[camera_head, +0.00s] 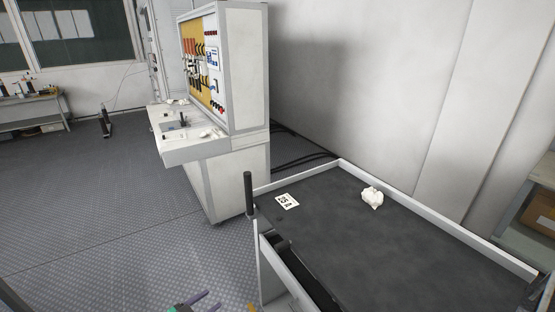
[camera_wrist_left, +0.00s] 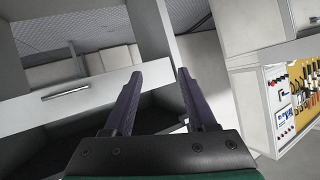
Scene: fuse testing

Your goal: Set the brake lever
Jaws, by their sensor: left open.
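The cart (camera_head: 450,222) with a dark top and pale rims stands at the lower right of the head view. A dark upright handle (camera_head: 249,193) rises at its near left corner. I cannot tell whether this is the brake lever, and no other lever shows clearly. My left gripper (camera_head: 196,303) is at the bottom edge of the head view, left of the cart and apart from the handle. Its two purple fingers are spread and empty in the left wrist view (camera_wrist_left: 157,73). My right gripper is not in view.
A white test bench (camera_head: 245,65) with a yellow tool panel stands behind the cart; the panel also shows in the left wrist view (camera_wrist_left: 290,97). A marker card (camera_head: 287,201) and a white lump (camera_head: 372,197) lie on the cart. Grey floor (camera_head: 90,215) is clear at left.

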